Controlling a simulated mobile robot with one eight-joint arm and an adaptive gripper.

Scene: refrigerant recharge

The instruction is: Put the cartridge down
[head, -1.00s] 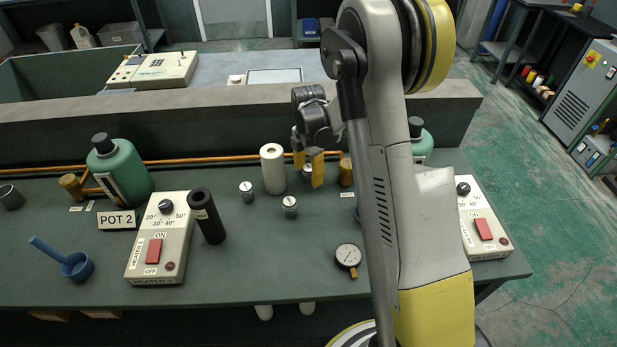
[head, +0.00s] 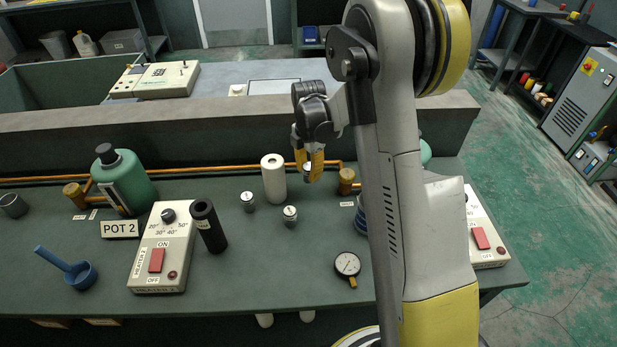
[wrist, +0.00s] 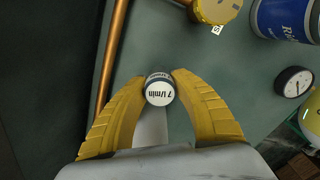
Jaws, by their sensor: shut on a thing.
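My gripper (head: 308,168) is over the back of the bench, near the copper pipe and just right of the white roll. Its yellow fingers are shut on a small cartridge, a short cylinder with a pale top (head: 307,166). In the wrist view the cartridge (wrist: 160,91) sits between the fingertips, its white top reading "7 l/min" and facing the camera. I cannot tell whether its base touches the bench. Two similar small cylinders stand upright on the bench, one on the left (head: 248,202) and one nearer (head: 290,217).
A white roll (head: 273,180), a brass pipe fitting (head: 346,181) and the copper pipe (head: 225,168) are close by. A blue can (wrist: 285,18) and round gauge (head: 347,264) lie to the right. A black cylinder (head: 208,227) stands beside the heater box (head: 162,250). The front middle bench is clear.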

